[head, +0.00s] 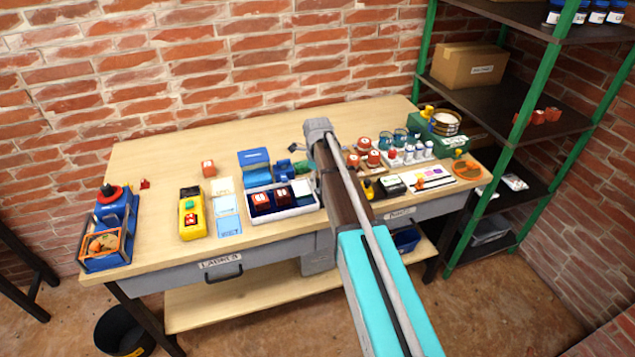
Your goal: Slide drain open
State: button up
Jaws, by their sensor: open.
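I cannot make out for sure which part is the drain. On the right of the bench, a green device (450,143) carries a round pale vessel (445,123) and has a yellow part on it. At the left end stands a blue device (114,222) with a red knob on top and an orange-framed front. No slide position can be read on either. My arm reaches up from the bottom of the head view over the middle of the bench. My gripper cannot be made out beyond the arm's grey far joint.
The wooden bench (160,150) is bare along its back left. A yellow button box (192,213), a white tray (262,215) and several red-capped jars and small bottles stand on it. A green-posted shelf (505,165) adjoins its right end. A black bucket (122,328) is on the floor.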

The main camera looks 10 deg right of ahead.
dwell(0.3)
grip_shut()
jog(key=shift+s+d, duration=0.15)
jog(key=shift+s, duration=1)
jog(key=shift+s+d, duration=0.1)
jog(key=shift+s, duration=1)
grip_release()
jog(key=shift+w, duration=0.15)
